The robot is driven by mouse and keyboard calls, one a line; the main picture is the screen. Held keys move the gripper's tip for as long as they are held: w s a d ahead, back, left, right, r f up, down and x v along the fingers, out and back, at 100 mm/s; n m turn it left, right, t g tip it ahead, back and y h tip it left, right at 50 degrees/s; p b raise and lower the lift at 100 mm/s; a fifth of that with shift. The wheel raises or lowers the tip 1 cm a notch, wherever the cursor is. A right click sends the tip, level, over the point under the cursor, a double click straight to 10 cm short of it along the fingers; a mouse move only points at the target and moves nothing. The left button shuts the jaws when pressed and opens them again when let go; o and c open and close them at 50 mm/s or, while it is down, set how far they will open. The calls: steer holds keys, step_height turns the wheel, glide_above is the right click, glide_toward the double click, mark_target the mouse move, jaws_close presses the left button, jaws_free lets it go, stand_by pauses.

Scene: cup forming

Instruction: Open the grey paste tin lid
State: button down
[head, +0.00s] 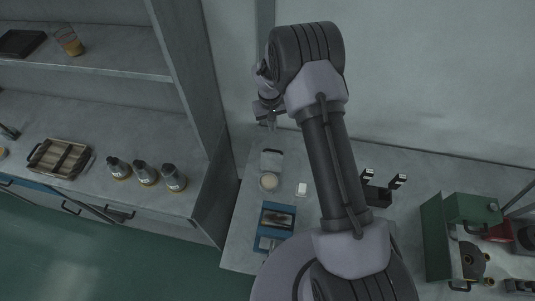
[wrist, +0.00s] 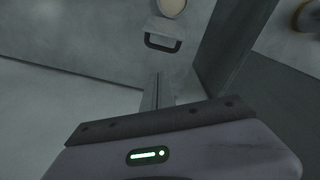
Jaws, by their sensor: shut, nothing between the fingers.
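A light grey, squarish piece that looks like the paste tin's lid (head: 271,162) lies near the back left of the worktop, with a dark handle at its far edge. The piece (wrist: 165,29) and its handle (wrist: 160,43) also show in the wrist view. A round cream surface (head: 269,181), apparently the tin's paste, shows just in front of it, uncovered; its edge (wrist: 172,7) is cut off in the wrist view. I cannot tell how lid and tin join. My gripper (head: 271,125) is beyond the handle, apart from it, shut and empty. Its closed fingers (wrist: 158,90) show in the wrist view.
A tall grey panel (head: 190,70) stands to the left. Several bottles (head: 145,173) stand beyond it. A green box (head: 456,235) is at the right.

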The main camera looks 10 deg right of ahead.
mark_target(272, 158)
step_height(272, 158, down, 10)
steer(key=s+a+m, duration=0.2)
steer(key=m, duration=0.3)
steer(key=shift+s+r+y, duration=0.25)
steer(key=shift+s+y, duration=0.05)
steer(key=shift+y, duration=0.1)
